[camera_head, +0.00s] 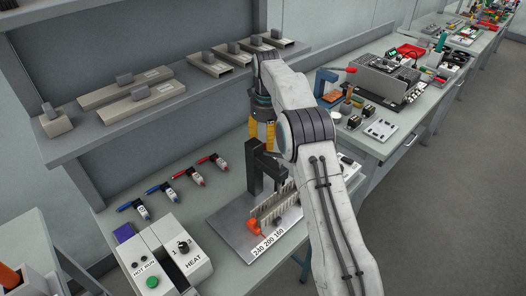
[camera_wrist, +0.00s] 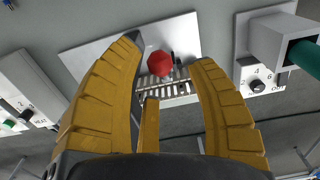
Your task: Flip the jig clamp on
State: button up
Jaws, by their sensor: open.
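The jig is a pale metal plate (camera_head: 232,222) on the bench, with a dark upright clamp post (camera_head: 255,168) at its back. The duct (camera_wrist: 172,88) shows below the knob. I cannot tell whether the fingers touch the knob; my arm hides part of the jig.
Control boxes, one marked HEAT (camera_head: 190,250), stand at the front left. Several blue and red pens or tools (camera_head: 180,180) lie left of the jig. A shelf (camera_head: 150,100) with grey duct pieces overhangs the bench back. A grey unit with a dial (camera_wrist: 258,75) is right in the wrist view.

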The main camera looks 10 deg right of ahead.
jog(key=shift+f, duration=2.45)
jog(key=shift+o, duration=0.3)
jog(key=c, duration=1.1)
jog(key=shift+r, duration=0.15)
